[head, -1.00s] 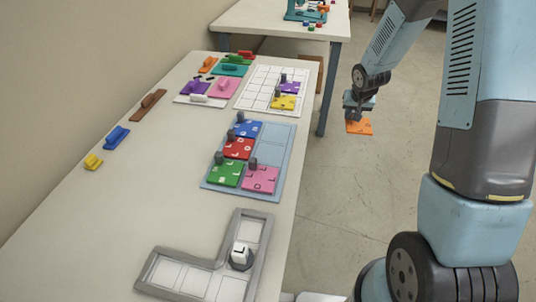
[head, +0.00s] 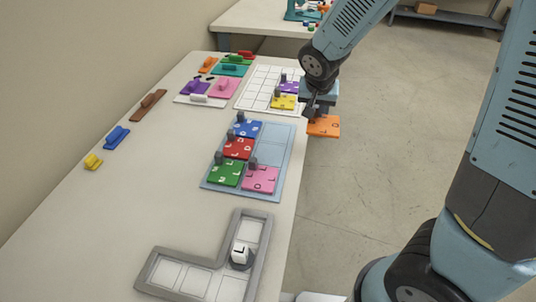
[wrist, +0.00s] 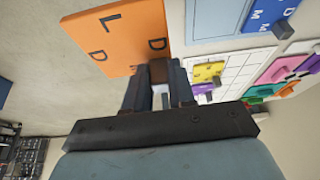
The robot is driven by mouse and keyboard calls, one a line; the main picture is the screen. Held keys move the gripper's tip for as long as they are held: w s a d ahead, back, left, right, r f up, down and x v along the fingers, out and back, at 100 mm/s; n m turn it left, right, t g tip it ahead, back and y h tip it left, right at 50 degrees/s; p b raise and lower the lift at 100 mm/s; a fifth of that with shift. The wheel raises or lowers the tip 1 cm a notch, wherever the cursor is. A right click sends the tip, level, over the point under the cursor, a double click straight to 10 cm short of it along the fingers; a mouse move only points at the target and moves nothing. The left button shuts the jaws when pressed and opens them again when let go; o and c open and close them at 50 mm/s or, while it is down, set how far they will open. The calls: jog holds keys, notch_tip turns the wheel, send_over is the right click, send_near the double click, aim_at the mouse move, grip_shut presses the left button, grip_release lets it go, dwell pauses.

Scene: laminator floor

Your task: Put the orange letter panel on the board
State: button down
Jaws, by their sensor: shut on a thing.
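My gripper (head: 318,108) is shut on the orange letter panel (head: 323,127) and holds it in the air off the table's right edge. In the wrist view the panel (wrist: 115,38) shows letters L and D, with its grip post between the fingers (wrist: 160,88). The light blue board (head: 272,153) lies on the table, to the lower left of my gripper in the head view. It bears a blue panel (head: 246,129), a red panel (head: 238,148), a green panel (head: 226,173) and a pink panel (head: 261,179). Bare cells show at its upper right.
Behind the board lies a white grid sheet (head: 262,79) with a yellow panel (head: 285,102) and a purple one (head: 290,88). An L-shaped grey tray (head: 196,264) with a white letter block (head: 240,254) lies in front. Coloured handled pieces line the table's left. Open floor lies right.

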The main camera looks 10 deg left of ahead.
jog(key=s, duration=0.1)
jog(key=s+a+r, duration=0.1)
jog(key=shift+s, duration=0.3)
jog(key=shift+s+a+r, duration=0.1)
jog(key=a+f, duration=0.3)
jog(key=a, duration=0.1)
jog(key=w+a+f, duration=0.1)
jog(key=a+f, duration=0.1)
jog(key=a, duration=0.2)
jog(key=a+f, duration=0.3)
jog(key=a, duration=0.1)
jog(key=shift+w+a+f, duration=0.15)
jog(key=shift+a+f, duration=0.2)
jog(key=shift+a, duration=0.05)
jog(key=shift+a+f, duration=0.6)
jog(key=shift+f, duration=1.55)
jog(key=shift+f, duration=0.1)
